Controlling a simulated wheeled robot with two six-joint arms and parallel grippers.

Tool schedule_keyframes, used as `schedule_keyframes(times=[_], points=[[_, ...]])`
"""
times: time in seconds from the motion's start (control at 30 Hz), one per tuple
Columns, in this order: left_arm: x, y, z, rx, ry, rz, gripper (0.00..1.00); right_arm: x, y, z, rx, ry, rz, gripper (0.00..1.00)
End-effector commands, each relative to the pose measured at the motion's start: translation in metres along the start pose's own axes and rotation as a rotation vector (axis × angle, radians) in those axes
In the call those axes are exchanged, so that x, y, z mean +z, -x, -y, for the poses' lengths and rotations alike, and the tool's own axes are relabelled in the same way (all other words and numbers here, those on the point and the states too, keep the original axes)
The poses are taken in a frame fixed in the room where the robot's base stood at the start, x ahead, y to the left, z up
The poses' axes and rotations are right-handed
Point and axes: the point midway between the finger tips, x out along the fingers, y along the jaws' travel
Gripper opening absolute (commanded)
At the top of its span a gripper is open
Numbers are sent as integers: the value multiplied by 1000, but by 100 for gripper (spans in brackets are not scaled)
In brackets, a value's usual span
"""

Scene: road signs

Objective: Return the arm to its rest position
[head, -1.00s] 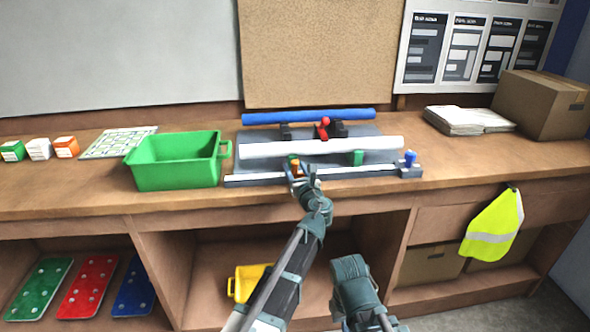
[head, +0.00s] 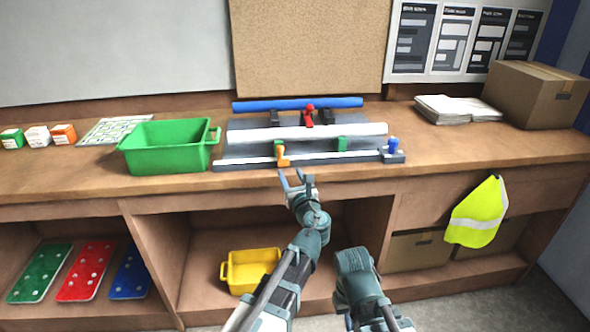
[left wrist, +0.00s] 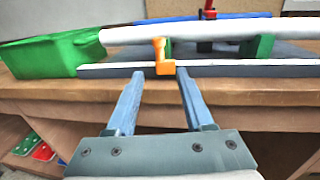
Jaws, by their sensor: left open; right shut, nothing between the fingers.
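My left gripper (head: 291,178) is open and empty, just in front of the workbench's front edge. In the left wrist view its two fingers (left wrist: 160,98) point at the bench, with an orange clamp (left wrist: 162,58) beyond them. The orange clamp (head: 282,155) stands on the front rail of a grey fixture (head: 240,125), apart from the fingers. My right gripper (head: 362,320) is low at the bottom of the head view; its fingertips are mostly hidden by its own wrist.
A green bin (head: 165,150) stands left of the fixture, which bears a white tube (head: 300,133) and a blue tube (head: 300,103). A yellow bin (head: 250,268) sits on the shelf below. A yellow vest (head: 478,213) hangs at right.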

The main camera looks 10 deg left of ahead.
Motion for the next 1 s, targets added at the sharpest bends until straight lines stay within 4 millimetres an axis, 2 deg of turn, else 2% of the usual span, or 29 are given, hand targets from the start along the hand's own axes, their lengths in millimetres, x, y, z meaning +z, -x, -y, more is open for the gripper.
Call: schedule_keyframes(times=[0.1, 0.47, 0.57, 0.63, 0.77, 0.87, 0.9, 1.0], points=[[0, 6, -4, 1, 0, 0, 52, 0, 0, 0, 0, 0, 0, 0], [-1, 7, -7, 12, 35, -12, 52, 0, 2, 0, 0, 0, 0, 0], [-10, 14, -20, 69, 197, -72, 52, 0, 7, -1, 0, 0, 0, 0], [-24, 25, -35, 150, 400, -145, 52, 1, 13, -1, 0, 0, 0, 0], [-66, 62, -60, 393, 853, -312, 52, 1, 26, -2, 0, 0, 0, 0], [-101, 104, -70, 635, 1167, -428, 52, 2, 34, -3, 0, 0, 0, 0], [-114, 123, -71, 744, 1275, -468, 52, 2, 38, -4, 0, 0, 0, 0], [-139, 174, -70, 1026, 1491, -547, 52, 2, 45, -4, 0, 0, 0, 0]])
